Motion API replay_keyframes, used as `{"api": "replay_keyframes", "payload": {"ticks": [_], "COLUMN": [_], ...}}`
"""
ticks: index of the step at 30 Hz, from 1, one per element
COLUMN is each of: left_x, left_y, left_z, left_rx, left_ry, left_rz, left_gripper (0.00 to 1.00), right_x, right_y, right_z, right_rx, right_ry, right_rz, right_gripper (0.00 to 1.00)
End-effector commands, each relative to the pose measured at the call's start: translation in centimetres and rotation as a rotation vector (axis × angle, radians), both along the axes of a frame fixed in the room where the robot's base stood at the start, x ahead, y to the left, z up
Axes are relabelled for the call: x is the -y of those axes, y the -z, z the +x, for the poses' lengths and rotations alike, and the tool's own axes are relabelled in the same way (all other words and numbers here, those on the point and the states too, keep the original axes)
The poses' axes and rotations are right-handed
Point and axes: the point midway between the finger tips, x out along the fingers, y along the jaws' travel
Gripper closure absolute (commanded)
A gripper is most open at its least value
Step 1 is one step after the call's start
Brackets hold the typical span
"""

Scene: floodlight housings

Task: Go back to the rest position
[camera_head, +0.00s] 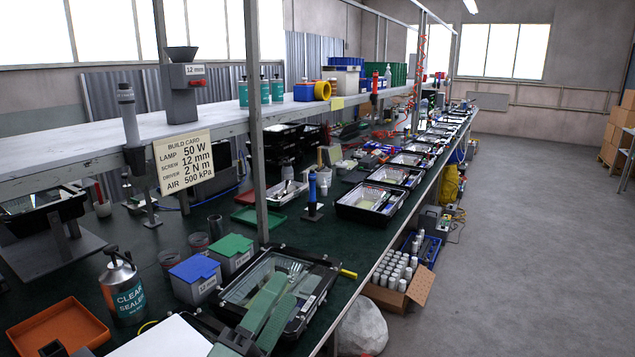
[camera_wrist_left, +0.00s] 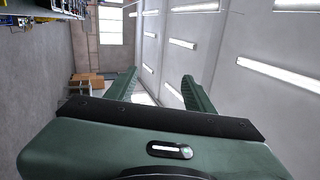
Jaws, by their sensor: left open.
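My left gripper (camera_head: 282,290), with green fingers, comes in at the bottom centre of the head view. It appears in front of a black floodlight housing (camera_head: 318,264) on the bench and hides part of it. In the left wrist view, the two fingers of my left gripper (camera_wrist_left: 160,78) stand apart with nothing between them. Beyond them are the room's far wall, ceiling lights and floor. The gripper is open and empty. I cannot tell its height above the housing. My right gripper is not in view.
The green-topped bench holds a blue-lidded box (camera_head: 194,279), a green-lidded box (camera_head: 232,252), a sealer can (camera_head: 122,288) and an orange tray (camera_head: 60,328). A shelf post (camera_head: 256,130) rises behind. More housings (camera_head: 367,202) line the bench. Open floor (camera_head: 530,240) lies right.

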Motion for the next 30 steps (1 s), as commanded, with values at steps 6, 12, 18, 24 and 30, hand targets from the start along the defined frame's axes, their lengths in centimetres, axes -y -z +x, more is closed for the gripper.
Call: {"api": "replay_keyframes", "payload": {"ticks": [6,12,18,24,30], "left_x": [-10.0,-14.1,-14.9,-14.7,-14.4], "left_y": [13.2,24.5,30.2,33.0,37.4], "left_z": [-0.9,-8.5,-16.3,-23.2,-24.5], "left_rx": [-0.664,-1.144,-1.445,-1.667,-1.747], "left_ry": [-0.306,-0.568,-0.761,-0.921,-0.986], "left_rz": [-0.523,-0.853,-1.025,-1.13,-1.148], "left_gripper": [0.46,0.46,0.46,0.46,0.46], "right_x": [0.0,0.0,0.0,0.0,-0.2], "right_y": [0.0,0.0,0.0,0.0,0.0], "right_z": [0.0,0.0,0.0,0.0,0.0], "right_rx": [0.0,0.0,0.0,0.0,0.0], "right_ry": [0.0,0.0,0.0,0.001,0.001], "right_rz": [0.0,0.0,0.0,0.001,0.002], "right_gripper": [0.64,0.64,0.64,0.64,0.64]}}
